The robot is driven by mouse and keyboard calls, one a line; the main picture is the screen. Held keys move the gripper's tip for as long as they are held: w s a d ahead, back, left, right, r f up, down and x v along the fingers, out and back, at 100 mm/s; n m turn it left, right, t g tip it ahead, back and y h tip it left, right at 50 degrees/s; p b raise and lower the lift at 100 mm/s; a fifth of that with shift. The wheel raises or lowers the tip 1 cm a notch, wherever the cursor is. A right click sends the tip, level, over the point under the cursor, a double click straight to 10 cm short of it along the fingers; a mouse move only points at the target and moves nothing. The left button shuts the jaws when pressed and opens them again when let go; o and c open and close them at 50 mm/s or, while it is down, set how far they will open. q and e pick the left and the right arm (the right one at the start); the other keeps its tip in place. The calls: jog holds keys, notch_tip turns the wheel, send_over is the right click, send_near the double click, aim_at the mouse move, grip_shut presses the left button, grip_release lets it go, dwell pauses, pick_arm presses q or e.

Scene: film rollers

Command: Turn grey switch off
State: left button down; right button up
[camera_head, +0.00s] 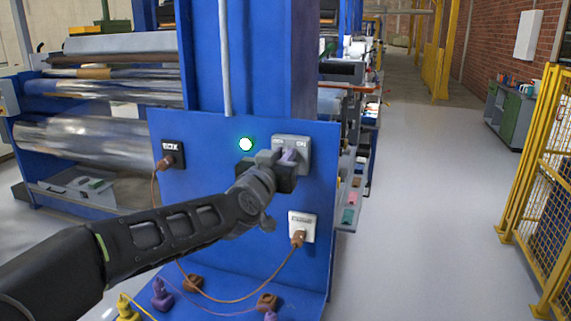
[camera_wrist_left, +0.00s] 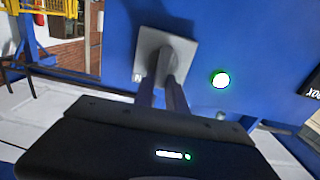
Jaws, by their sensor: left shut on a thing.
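The grey switch (camera_head: 304,146) is a square grey plate on the blue panel, with a lever or knob partly hidden by my gripper. In the left wrist view the grey plate (camera_wrist_left: 150,62) shows behind the fingers. My left gripper (camera_head: 286,160) is at the plate, its fingers (camera_wrist_left: 168,85) shut on the switch's knob. How the knob is turned is hard to make out. A round light (camera_head: 246,144) left of the switch glows green-white; it also shows in the left wrist view (camera_wrist_left: 220,80). My right gripper is not in view.
A black socket (camera_head: 173,154) and a white socket (camera_head: 302,227) on the blue panel (camera_head: 215,215) hold brown plugs joined by a cable. Coloured plugs (camera_head: 162,294) lie on the base below. Film rollers (camera_head: 100,137) stand at left. Open floor lies at right, beside a yellow fence.

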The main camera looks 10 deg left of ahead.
pick_arm(q)
jog(key=n+b, duration=0.1)
jog(key=n, duration=0.2)
jog(key=a+n+b, duration=0.1)
jog(key=n, duration=0.1)
jog(key=n+b, duration=0.2)
jog(key=n, duration=0.1)
jog(key=shift+a+f+n, duration=0.15)
jog(key=shift+f+n, duration=0.15)
jog(key=shift+f, duration=0.1)
jog(key=c, duration=1.4)
grip_release()
jog(key=shift+o, duration=0.2)
jog(key=s, duration=0.7)
jog(key=shift+s+a, duration=0.25)
jog(key=shift+s, duration=0.1)
